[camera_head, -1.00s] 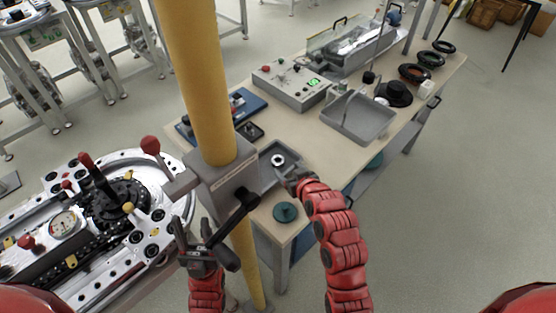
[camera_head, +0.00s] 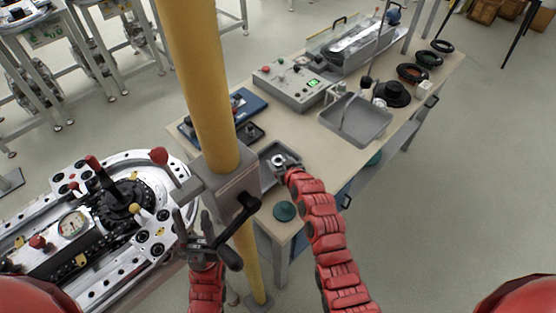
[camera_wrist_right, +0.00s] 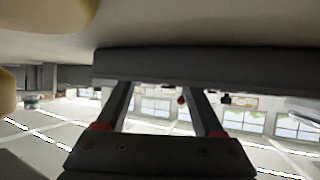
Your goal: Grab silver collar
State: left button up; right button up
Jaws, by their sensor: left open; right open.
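The silver collar (camera_head: 278,160) is a small bright ring in the shallow grey tray (camera_head: 266,178) on the bench. My right gripper (camera_head: 284,168) is open, with its tips at the collar's near right side in the head view. The gripper partly covers the collar, and I cannot tell whether they touch. In the right wrist view the two fingers (camera_wrist_right: 160,105) stand apart and end at a dark grey bar, perhaps the tray's wall. The collar is not visible there.
The yellow post (camera_head: 204,80) with its grey bracket and black handle stands left of the tray. A green knobbed disc (camera_head: 285,211) lies at the bench's near corner. A larger grey tray (camera_head: 356,121) and a control box (camera_head: 291,85) stand farther back.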

jog(key=shift+f, duration=0.1)
grip_shut()
dwell(0.3)
